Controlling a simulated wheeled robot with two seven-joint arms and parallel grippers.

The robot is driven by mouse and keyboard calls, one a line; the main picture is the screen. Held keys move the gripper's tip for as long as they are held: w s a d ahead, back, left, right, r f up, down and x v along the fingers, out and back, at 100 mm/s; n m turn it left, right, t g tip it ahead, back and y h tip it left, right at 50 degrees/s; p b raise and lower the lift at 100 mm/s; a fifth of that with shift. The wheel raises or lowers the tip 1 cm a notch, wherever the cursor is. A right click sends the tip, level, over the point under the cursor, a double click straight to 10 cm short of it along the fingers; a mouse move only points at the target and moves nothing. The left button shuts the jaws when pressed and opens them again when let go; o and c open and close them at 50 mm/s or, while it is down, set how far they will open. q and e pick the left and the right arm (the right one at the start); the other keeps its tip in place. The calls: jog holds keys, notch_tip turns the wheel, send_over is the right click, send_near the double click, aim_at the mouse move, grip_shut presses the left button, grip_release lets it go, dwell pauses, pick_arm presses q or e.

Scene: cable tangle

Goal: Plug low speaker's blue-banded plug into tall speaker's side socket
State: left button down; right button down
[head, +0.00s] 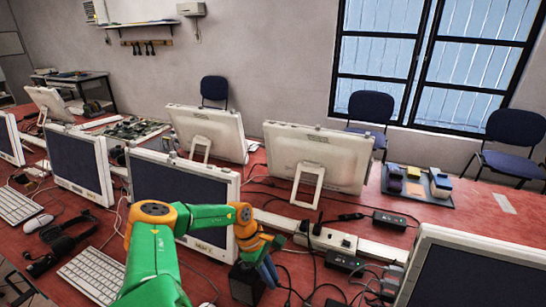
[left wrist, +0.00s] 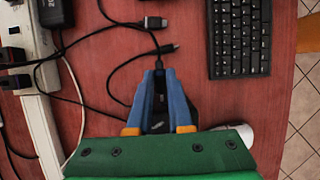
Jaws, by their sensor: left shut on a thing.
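My left gripper (head: 268,274) reaches in from the left, low over the red table, beside a small black box (head: 243,284). In the left wrist view, the blue fingers of my left gripper (left wrist: 158,76) are close together. A small dark thing (left wrist: 158,112) shows between them; I cannot tell whether it is the plug. A thin black cable runs from near the fingertips to a dark connector (left wrist: 153,22). Another small dark plug (left wrist: 168,48) lies on the table ahead. No blue band is visible. I cannot pick out the tall speaker or its socket for sure. My right gripper is not in view.
White power strips (head: 325,238) with black adapters (head: 390,220) and tangled cables lie across the red table. Monitors (head: 185,190) stand around them. A black keyboard (left wrist: 240,38) and part of a white mouse (left wrist: 243,133) are right in the left wrist view.

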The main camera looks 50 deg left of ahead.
pick_arm(q)
jog(key=shift+s+a, duration=0.65)
jog(key=shift+a, duration=0.3)
dwell(0.6)
